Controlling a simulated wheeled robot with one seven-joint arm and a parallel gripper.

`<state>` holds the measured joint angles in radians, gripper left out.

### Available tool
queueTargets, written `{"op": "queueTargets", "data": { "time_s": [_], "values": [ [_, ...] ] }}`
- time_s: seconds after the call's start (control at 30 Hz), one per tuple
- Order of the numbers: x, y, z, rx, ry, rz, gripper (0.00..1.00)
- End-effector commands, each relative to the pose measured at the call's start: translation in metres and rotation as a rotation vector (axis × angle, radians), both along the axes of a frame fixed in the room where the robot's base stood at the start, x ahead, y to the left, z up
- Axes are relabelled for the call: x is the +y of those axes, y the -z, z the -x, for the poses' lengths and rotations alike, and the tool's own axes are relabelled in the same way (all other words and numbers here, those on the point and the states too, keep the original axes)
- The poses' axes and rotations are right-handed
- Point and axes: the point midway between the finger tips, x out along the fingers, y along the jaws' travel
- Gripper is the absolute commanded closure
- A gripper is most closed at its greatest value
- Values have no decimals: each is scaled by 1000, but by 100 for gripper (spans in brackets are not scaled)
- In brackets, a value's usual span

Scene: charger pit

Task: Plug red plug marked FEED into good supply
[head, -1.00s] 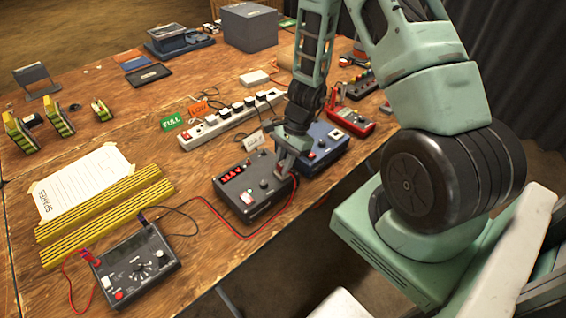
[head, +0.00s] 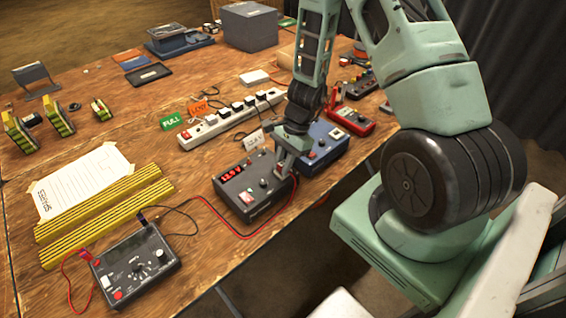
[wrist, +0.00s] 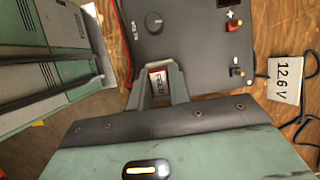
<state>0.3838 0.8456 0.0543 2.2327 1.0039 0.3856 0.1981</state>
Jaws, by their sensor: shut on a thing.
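My gripper (head: 281,172) is low over the right end of a dark grey supply box (head: 245,205) with a lit red display. In the wrist view, my gripper (wrist: 158,95) is shut on the red plug (wrist: 157,80), whose white label reads FEED. The plug is at the edge of the supply's panel (wrist: 190,45); its tip is hidden, so I cannot tell how deep it sits. A red lead runs from the dark meter (head: 135,268) round the supply's front towards my gripper. A blue supply box (head: 328,150) stands just behind.
A power strip (head: 228,122), with FULL (head: 172,122) and LOW tags, lies behind. A red device (head: 352,121) stands farther right. Yellow ribbed strips (head: 100,215) lie left. The table's front edge is close.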

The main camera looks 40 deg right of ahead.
Motion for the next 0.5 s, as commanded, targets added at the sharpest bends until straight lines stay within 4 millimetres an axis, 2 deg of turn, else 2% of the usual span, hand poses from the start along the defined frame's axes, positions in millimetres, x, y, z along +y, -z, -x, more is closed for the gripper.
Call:
{"op": "queueTargets", "data": {
  "time_s": [0.2, 0.23, 0.3, 0.33, 0.5],
  "values": [
    [0, 0, 0, 0, 0, 0, 100],
    [0, 0, 0, 0, 0, 0, 78],
    [0, 0, 0, 0, 0, 0, 58],
    [0, 0, 0, 0, 0, 0, 55],
    [0, 0, 0, 0, 0, 0, 55]
  ]
}}
